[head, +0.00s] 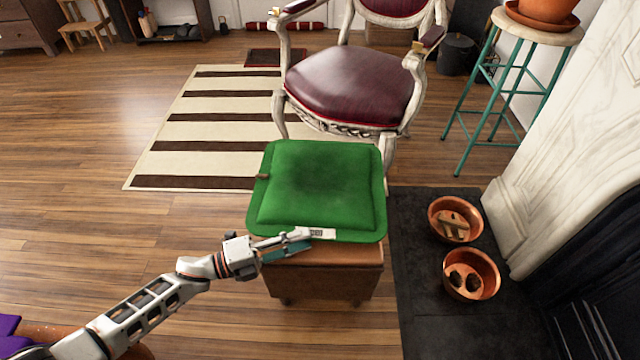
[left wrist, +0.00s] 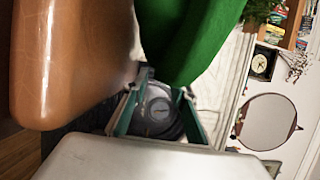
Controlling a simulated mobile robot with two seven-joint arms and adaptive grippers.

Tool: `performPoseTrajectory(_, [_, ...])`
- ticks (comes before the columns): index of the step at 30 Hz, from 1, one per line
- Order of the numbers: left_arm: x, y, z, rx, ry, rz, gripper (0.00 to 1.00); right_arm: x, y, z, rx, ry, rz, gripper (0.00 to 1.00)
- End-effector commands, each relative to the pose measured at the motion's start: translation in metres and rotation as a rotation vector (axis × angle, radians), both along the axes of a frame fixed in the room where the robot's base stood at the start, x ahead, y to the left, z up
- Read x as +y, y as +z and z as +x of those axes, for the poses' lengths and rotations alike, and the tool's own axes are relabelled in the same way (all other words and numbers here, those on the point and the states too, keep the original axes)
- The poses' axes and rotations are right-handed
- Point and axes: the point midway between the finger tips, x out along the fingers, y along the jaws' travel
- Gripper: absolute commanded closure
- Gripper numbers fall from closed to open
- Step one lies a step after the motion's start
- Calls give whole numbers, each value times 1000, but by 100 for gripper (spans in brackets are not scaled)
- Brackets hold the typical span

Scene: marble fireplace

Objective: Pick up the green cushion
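The green cushion (head: 315,188) lies flat on top of a brown leather-looking stool (head: 325,280), overhanging its near edge a little. My left gripper (head: 300,240) is at the cushion's near edge, one finger over the rim and the teal-sided finger lower. In the left wrist view the fingers (left wrist: 166,90) stand apart, with the green cushion (left wrist: 195,35) just at or beyond the tips. I cannot tell whether they touch it. The stool (left wrist: 70,60) fills the left of that view. My right gripper is not in view.
A carved armchair (head: 350,85) with a dark red seat stands right behind the stool. A dark hearth slab (head: 425,310) with two copper bowls (head: 472,274) lies to the right. A teal-legged plant stool (head: 505,85) is at the back right. Wooden floor (head: 80,240) is clear on the left.

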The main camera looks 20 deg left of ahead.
Motion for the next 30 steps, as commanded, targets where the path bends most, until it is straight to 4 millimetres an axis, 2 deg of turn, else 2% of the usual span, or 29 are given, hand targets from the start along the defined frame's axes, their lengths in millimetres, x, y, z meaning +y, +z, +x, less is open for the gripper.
performPoseTrajectory(4, [-15, -1, 11, 2, 0, -2, 74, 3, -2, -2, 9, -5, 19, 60])
performPoseTrajectory(11, [-17, 0, 13, 2, 0, -1, 74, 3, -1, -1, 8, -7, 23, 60])
performPoseTrajectory(14, [-17, 0, 13, 2, 0, -1, 97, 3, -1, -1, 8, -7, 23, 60])
performPoseTrajectory(15, [-17, 0, 13, 2, 0, -1, 100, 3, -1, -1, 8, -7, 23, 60])
performPoseTrajectory(26, [-17, 2, 14, -3, 0, -3, 100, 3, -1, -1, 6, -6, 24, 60])
performPoseTrajectory(30, [-17, 10, 15, -5, 0, -2, 100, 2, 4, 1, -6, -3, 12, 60])
